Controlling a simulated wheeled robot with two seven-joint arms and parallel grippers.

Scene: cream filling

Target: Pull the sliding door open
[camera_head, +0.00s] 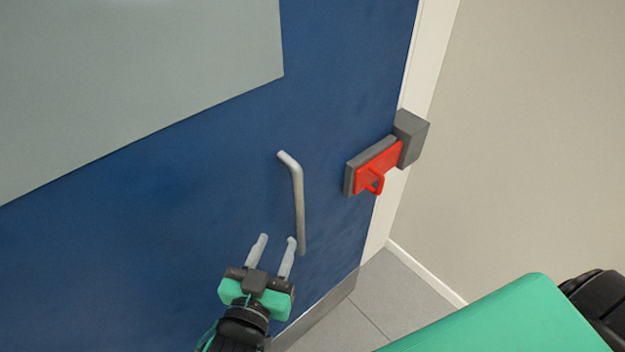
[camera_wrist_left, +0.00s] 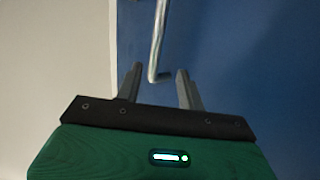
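The blue sliding door (camera_head: 330,60) with a light grey panel fills the left of the head view. A silver bar handle (camera_head: 298,205) runs down its face. My left gripper (camera_head: 277,239) is open near the lower end of the handle. In the left wrist view the handle (camera_wrist_left: 158,40) ends at a bend between the two open fingers (camera_wrist_left: 156,72); I cannot tell whether they touch it. My right gripper is not in view. A red latch (camera_head: 378,165) on a grey plate sits right of the handle, against a grey block on the frame.
A white door frame (camera_head: 424,60) and a beige wall (camera_head: 530,130) stand to the right. Grey floor tiles (camera_head: 375,300) show below. A green arm part of mine covers the lower right.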

